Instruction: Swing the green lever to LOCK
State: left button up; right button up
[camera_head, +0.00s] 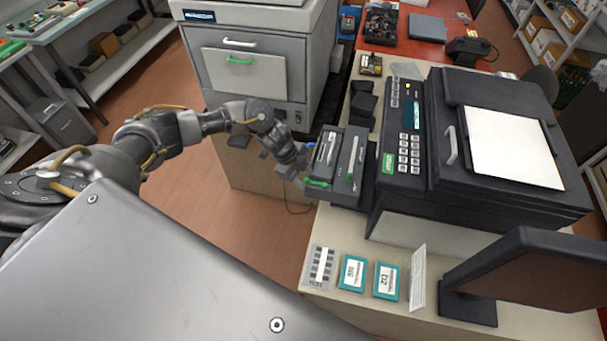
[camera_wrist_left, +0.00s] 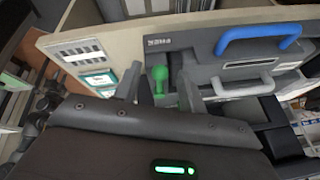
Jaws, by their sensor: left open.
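The green lever (camera_wrist_left: 160,76) has a rounded knob and stands out from the front of a dark grey unit (camera_wrist_left: 205,72) in the left wrist view. In the head view the green lever (camera_head: 317,184) is at the unit's near left corner. My left gripper (camera_wrist_left: 158,92) is open, with one finger on each side of the lever in the wrist view; I cannot tell whether either touches it. In the head view my left gripper (camera_head: 299,168) is beside the unit's left side, close to the lever. No LOCK mark is readable. My right gripper is not in view.
A blue handle (camera_wrist_left: 258,38) and a white handle (camera_wrist_left: 244,88) are on the unit near the lever. A black printer (camera_head: 405,138) stands right of it. Teal-edged cards (camera_head: 352,272) lie on the counter in front. A grey cabinet (camera_head: 255,75) stands behind my left arm.

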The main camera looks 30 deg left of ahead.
aim_at(316, 176)
pick_arm(q)
grip_shut()
jog(key=shift+w+f+b, duration=0.15)
jog(key=shift+w+b, duration=0.1)
jog(key=shift+b, duration=0.3)
jog(key=w+m+g+b, duration=0.1)
jog(key=m+b, duration=0.2)
jog(key=b, duration=0.1)
jog(key=w+m+g+b, duration=0.1)
jog(key=w+m+b, duration=0.1)
jog(key=b, duration=0.3)
jog(key=shift+w+d+f+m+g+b, duration=0.1)
jog(key=shift+w+d+m+g+b, duration=0.05)
jog(key=shift+m+g+b, duration=0.2)
jog(key=shift+w+d+r+m+g+b, duration=0.1)
jog(key=shift+w+m+g+b, duration=0.1)
jog(key=shift+m+b, duration=0.3)
jog(key=shift+w+d+r+m+g+b, duration=0.1)
jog(key=shift+w+m+b, duration=0.1)
jog(key=shift+m+b, duration=0.2)
jog(key=shift+r, duration=0.1)
grip_release()
